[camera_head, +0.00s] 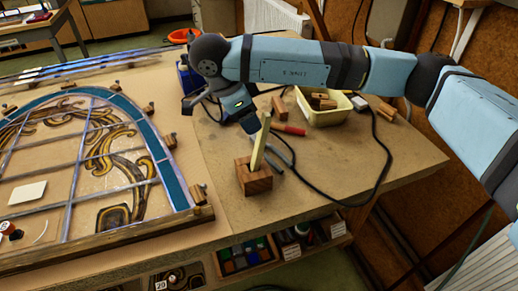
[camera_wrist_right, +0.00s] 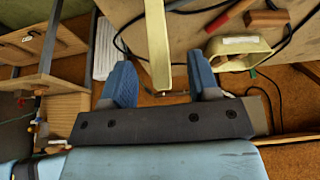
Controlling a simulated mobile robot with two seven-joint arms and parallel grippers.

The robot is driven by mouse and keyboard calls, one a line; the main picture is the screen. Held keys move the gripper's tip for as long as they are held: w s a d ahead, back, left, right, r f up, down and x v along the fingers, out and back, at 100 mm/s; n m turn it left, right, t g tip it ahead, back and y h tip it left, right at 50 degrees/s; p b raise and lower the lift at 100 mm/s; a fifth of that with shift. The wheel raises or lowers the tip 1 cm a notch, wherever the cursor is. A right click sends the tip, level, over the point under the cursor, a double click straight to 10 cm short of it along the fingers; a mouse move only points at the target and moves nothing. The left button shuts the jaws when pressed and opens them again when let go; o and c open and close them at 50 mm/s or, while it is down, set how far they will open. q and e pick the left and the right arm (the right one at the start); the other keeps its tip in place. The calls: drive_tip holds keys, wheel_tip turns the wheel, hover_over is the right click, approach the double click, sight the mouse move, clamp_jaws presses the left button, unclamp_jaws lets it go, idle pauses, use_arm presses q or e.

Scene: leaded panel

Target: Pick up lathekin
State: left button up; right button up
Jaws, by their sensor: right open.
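The lathekin, a pale yellowish flat stick (camera_head: 260,145), stands upright and slightly tilted in a wooden block (camera_head: 254,178) near the front of the bench. My right gripper (camera_head: 249,121) is open and empty beside the lathekin's top end. In the right wrist view the lathekin (camera_wrist_right: 157,40) shows between the two spread blue fingers (camera_wrist_right: 161,80), with a gap on each side. I cannot tell from these frames how deep it is between them. My left gripper is not in view.
The leaded panel (camera_head: 90,165) lies on the left of the bench, edged by wooden blocks. A pale yellow tub (camera_head: 325,115) with wooden pieces, a red-handled tool (camera_head: 288,129) and a black cable (camera_head: 350,203) lie to the right. The bench's front right is otherwise clear.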

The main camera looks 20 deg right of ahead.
sight(258, 138)
drive_tip(key=shift+x, duration=2.85)
drive_tip(key=shift+s+a, duration=0.15)
drive_tip(key=shift+s, duration=0.05)
clamp_jaws()
